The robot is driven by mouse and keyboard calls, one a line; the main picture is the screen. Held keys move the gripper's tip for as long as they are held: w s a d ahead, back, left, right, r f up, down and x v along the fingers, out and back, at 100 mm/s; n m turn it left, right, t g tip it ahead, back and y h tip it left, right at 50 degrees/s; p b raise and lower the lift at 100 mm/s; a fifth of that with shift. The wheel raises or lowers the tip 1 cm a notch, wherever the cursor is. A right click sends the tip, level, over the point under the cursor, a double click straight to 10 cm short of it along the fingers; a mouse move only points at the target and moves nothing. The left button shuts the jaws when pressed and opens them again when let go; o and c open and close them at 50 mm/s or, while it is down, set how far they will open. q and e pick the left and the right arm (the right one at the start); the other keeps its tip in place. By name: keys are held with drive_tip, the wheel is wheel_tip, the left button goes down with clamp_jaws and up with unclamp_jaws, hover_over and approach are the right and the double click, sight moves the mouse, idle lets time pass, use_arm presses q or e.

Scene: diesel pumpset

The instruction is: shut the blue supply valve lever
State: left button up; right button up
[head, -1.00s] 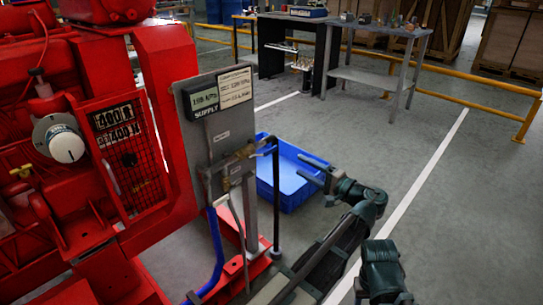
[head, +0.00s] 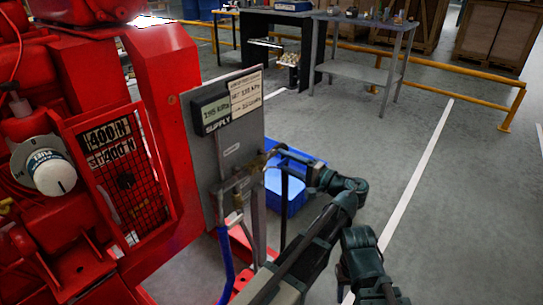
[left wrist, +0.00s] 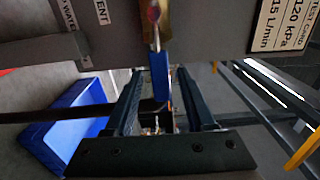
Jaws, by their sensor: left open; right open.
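The blue supply valve lever (left wrist: 160,76) shows in the left wrist view, pointing from a brass fitting (left wrist: 150,22) on the grey panel down between my finger pads. In the head view the valve is beside the right edge of the SUPPLY panel (head: 232,140), with the lever (head: 279,149) small and partly hidden. My left gripper (head: 308,172) is open at the valve, and its fingers (left wrist: 158,88) lie on either side of the lever. I cannot tell whether either finger touches it. My right gripper (head: 388,292) is open, low at the bottom of the head view, away from the valve.
A red pumpset (head: 170,110) with a white-faced dial fills the left side. A blue bin (head: 297,198) stands on the floor behind my left gripper. A dark vertical pole stands close to the valve. Workbenches and a yellow rail (head: 440,90) are farther back. The floor at right is clear.

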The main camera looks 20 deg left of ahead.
use_arm(q)
drive_tip(key=shift+w+a, duration=0.1)
drive_tip(key=shift+a, duration=0.15)
drive_tip(key=shift+c, duration=0.2)
clamp_jaws()
idle(1.1)
